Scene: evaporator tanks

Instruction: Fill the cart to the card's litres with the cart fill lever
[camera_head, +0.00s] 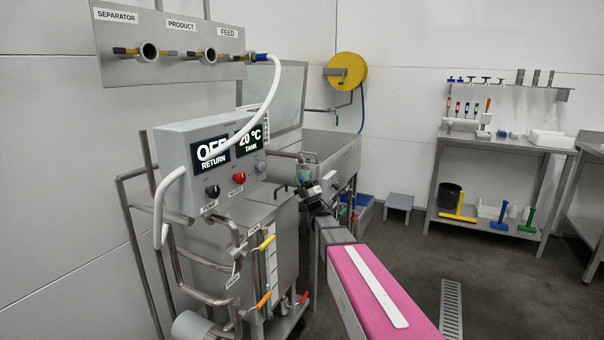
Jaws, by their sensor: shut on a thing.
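The steel cart (230,215) stands at centre left. Its grey control box (180,150) reads "OFF RETURN" and "20 °C TANK". A pale vertical scale strip (275,250) runs down the cart's right side; its marks are too small to read. My gripper (307,186) is at the cart's upper right side, beside a bent steel pipe (290,156). It is shut on a small green part (303,173), perhaps the cart fill lever; the fingers mostly hide it. I cannot make out a card with litres.
A white hose (274,90) loops from the FEED port to the cart. Yellow (267,243), orange (263,299) and red (303,298) valve handles stick out low on the cart. A steel sink (335,150) stands behind my gripper. The floor at right is clear around a drain grate (451,310).

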